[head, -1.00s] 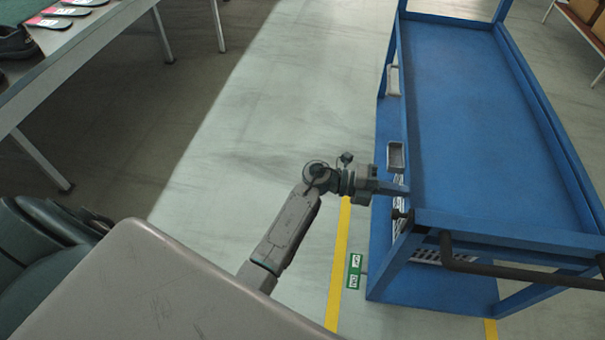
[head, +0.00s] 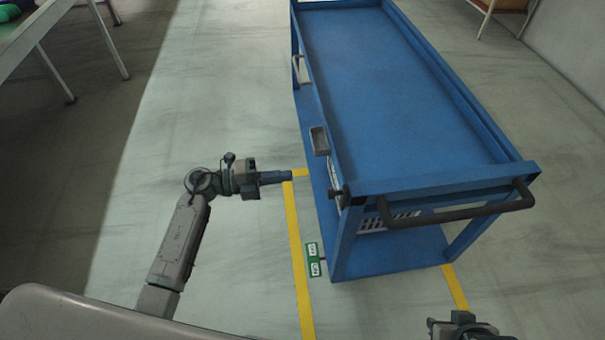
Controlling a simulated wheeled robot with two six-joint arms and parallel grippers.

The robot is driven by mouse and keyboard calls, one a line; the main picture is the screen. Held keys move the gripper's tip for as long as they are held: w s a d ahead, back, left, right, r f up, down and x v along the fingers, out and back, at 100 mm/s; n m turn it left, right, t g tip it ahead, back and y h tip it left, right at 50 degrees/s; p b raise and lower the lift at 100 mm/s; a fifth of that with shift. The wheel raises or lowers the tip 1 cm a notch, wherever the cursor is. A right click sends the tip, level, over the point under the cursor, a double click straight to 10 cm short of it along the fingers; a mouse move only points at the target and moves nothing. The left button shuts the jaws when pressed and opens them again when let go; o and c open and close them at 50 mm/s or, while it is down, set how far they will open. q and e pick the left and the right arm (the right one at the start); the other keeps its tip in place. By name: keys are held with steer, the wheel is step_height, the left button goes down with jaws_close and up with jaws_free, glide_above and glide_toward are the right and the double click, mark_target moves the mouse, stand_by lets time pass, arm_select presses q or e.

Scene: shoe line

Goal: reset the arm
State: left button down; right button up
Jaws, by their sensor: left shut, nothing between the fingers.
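My left gripper (head: 275,177) is in the head view, left of the blue cart, pointing right. Its fingers are shut with nothing between them. It appears apart from the cart, over the floor near the yellow line. At the bottom right, a dark part of my right arm (head: 462,327) shows at the picture's edge. Its fingers are not in view.
A blue cart (head: 400,95) with an empty top tray and a dark handle (head: 460,208) stands right of centre. Yellow floor lines (head: 297,255) and a green floor sign (head: 313,260) lie by it. A table (head: 30,30) is at the upper left. Floor between is clear.

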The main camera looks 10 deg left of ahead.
arm_select(q)
steer(key=shift+v, duration=1.25)
steer(key=shift+r, duration=0.15)
